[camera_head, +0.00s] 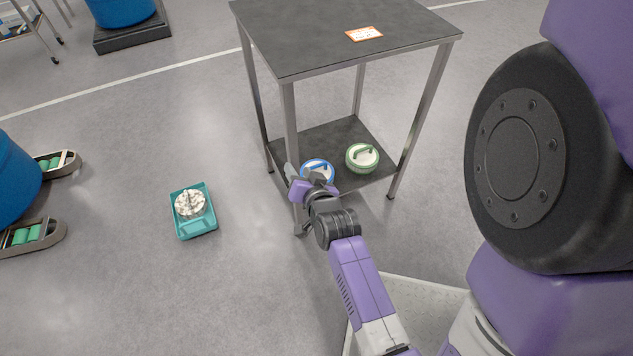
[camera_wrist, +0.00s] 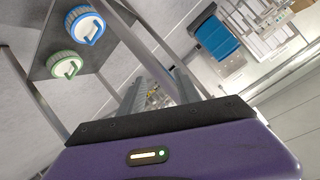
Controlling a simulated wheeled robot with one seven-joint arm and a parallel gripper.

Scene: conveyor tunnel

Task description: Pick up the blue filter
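The blue filter (camera_head: 319,165), a round white piece with a blue rim and handle, sits on the table's lower shelf (camera_head: 330,140). My gripper partly covers it in the head view. In the wrist view the blue filter (camera_wrist: 86,25) is whole, at the upper left, outside the space between my fingers. A green filter (camera_head: 362,157) sits on the shelf to its right; it also shows in the wrist view (camera_wrist: 65,65). My gripper (camera_wrist: 158,85) is open and empty, its fingers apart. In the head view it is by the table's front leg, whose exact distance I cannot tell.
The dark table top (camera_head: 340,35) with an orange-edged label stands above the shelf on metal legs (camera_head: 289,120). A teal tray (camera_head: 207,222) with a white ridged part lies on the floor at left. Open floor surrounds the tray.

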